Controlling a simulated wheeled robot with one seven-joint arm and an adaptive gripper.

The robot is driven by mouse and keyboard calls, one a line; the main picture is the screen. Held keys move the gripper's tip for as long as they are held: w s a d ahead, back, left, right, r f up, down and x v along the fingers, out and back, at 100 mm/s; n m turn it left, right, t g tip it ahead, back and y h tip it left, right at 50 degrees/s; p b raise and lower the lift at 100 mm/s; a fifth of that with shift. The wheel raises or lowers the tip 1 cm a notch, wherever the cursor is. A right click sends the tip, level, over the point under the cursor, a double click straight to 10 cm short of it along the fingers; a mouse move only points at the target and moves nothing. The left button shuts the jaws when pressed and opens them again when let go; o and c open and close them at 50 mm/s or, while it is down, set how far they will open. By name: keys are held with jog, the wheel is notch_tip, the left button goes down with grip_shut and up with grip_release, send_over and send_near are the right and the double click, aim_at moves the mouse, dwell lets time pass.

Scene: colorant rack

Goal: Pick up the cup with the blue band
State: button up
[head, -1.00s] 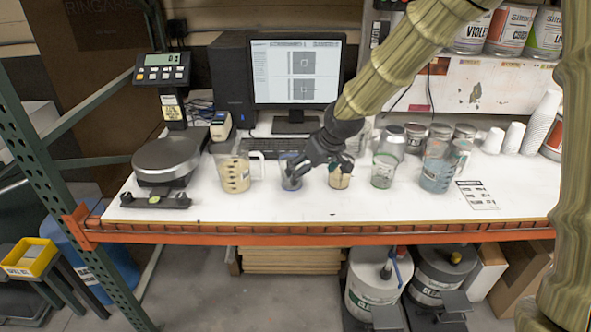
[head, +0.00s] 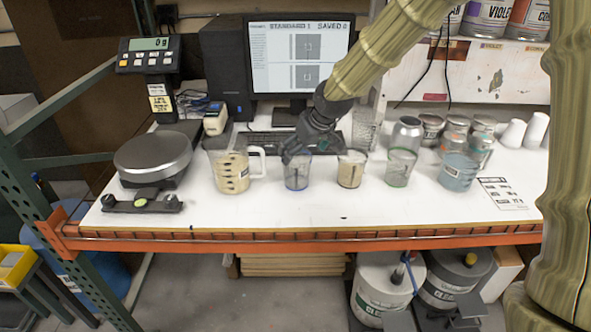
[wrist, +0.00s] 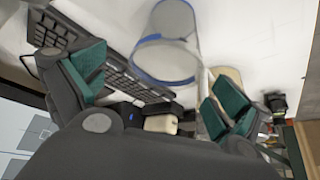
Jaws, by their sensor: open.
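The cup with the blue band (head: 297,172) is a clear cup standing on the white bench, with a dark mark or stick showing inside. In the wrist view the blue-banded cup (wrist: 167,50) is ahead of and between my spread fingers, its blue rim facing the camera. My gripper (head: 296,152) is at the cup's top in the head view and overlaps its rim there. In the wrist view my gripper (wrist: 155,95) has its two green-padded fingers wide apart with nothing between the pads. I cannot tell whether it touches the cup.
A pitcher of beige contents (head: 231,172) stands left of the cup. A keyboard (head: 262,143) lies behind. The bench's front strip is clear.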

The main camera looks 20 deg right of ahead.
aim_at(293, 162)
jog(key=shift+x, duration=0.9)
jog(key=shift+a+p+x, duration=0.15)
jog(key=shift+p+x, duration=0.25)
jog(key=shift+x, duration=0.6)
jog(key=shift+a+p+x, duration=0.15)
jog(key=shift+p+x, duration=0.25)
jog(key=shift+x, duration=0.6)
jog(key=shift+w+a+f, duration=0.1)
jog(key=shift+w+f, duration=0.15)
jog(key=shift+f, duration=0.45)
jog(key=shift+s, duration=0.1)
jog(key=c, duration=0.7)
